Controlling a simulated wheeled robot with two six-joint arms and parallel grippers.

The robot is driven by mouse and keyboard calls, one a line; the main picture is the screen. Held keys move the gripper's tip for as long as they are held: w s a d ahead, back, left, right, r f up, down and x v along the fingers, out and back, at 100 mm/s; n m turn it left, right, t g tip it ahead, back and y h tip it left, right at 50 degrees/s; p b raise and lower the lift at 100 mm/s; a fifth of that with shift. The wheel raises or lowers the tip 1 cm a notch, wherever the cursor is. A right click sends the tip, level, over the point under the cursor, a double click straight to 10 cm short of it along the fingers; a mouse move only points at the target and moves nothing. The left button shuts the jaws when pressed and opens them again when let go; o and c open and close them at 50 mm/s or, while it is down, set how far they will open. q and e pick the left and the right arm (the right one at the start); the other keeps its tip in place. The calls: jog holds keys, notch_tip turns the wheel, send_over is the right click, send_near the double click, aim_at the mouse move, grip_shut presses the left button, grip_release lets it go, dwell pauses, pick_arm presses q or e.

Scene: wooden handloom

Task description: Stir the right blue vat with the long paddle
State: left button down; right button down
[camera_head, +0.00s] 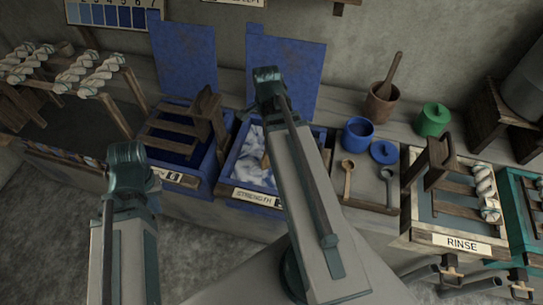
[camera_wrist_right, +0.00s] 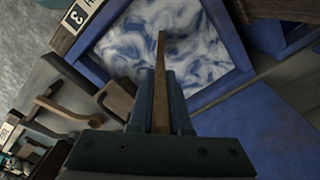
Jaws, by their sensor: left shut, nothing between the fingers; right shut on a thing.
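The right blue vat (camera_head: 232,162) stands left of centre in the head view, with a "STRENGTH" label on its front and blue-and-white swirled liquid inside. Its liquid fills the top of the right wrist view (camera_wrist_right: 195,40). My right gripper (camera_wrist_right: 160,82) is shut on the long wooden paddle (camera_wrist_right: 161,60), which reaches out over the vat's liquid. I cannot tell how deep its tip is. In the head view my right arm crosses the vat and hides most of the paddle. My left gripper (camera_head: 128,160) is empty, in front of the left vat; its fingers hardly show.
The left blue vat (camera_head: 222,150) holds dark liquid and a wooden rack. Blue lids (camera_head: 285,65) stand upright behind. To the right are a blue pot (camera_head: 358,134), a green pot (camera_head: 433,120), a mortar (camera_head: 381,103), a spoon tray and the "RINSE" basin (camera_head: 462,243).

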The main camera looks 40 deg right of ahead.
jog(key=shift+s+d, duration=0.75)
jog(key=shift+d, duration=2.45)
jog(key=w, duration=0.7)
jog(key=a, duration=0.6)
jog(key=shift+w+a, duration=0.3)
jog(key=shift+s, duration=0.1)
